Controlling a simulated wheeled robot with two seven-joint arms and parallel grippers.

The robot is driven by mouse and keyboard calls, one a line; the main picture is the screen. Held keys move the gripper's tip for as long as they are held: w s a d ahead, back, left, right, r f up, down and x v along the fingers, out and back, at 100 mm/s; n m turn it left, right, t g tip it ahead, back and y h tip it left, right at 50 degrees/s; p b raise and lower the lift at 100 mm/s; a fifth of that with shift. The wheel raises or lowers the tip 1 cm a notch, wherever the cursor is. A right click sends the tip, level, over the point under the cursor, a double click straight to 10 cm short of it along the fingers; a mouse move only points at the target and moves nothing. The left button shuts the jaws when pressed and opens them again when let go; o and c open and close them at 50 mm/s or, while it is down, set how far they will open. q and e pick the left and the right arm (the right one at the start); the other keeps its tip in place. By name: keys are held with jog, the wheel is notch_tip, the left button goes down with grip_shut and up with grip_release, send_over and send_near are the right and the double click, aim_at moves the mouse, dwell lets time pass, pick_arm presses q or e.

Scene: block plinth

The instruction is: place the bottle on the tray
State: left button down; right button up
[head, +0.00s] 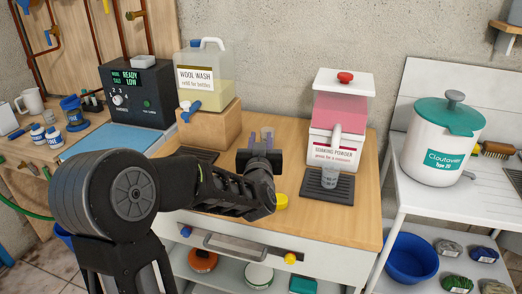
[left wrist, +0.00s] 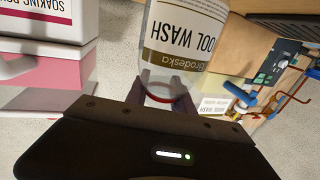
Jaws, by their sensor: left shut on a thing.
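My left gripper (head: 262,138) is shut on the bottle, above the wooden counter. The bottle (left wrist: 178,35) shows in the left wrist view as clear, with a white and brown WOOL WASH label, between the fingertips (left wrist: 160,92). In the head view the gripper and arm hide most of it; I cannot tell how near its base is to the counter. One dark slotted tray (head: 200,153) lies before the wooden plinth, partly behind my arm. Another dark tray (head: 341,197) lies under the soaking powder dispenser, with a grey cup (head: 329,177) on it. My right gripper is not in view.
A WOOL WASH jug (head: 205,75) with a blue tap stands on the wooden plinth (head: 222,125), left of my gripper. The soaking powder dispenser (head: 338,115) stands to the right. A yellow round thing (head: 281,202) is near the counter's front edge.

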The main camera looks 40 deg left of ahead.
pick_arm(q)
notch_tip(320, 180, up, 6)
jog(key=shift+r+p, duration=0.25)
jog(key=shift+p, duration=0.1)
dwell(0.4)
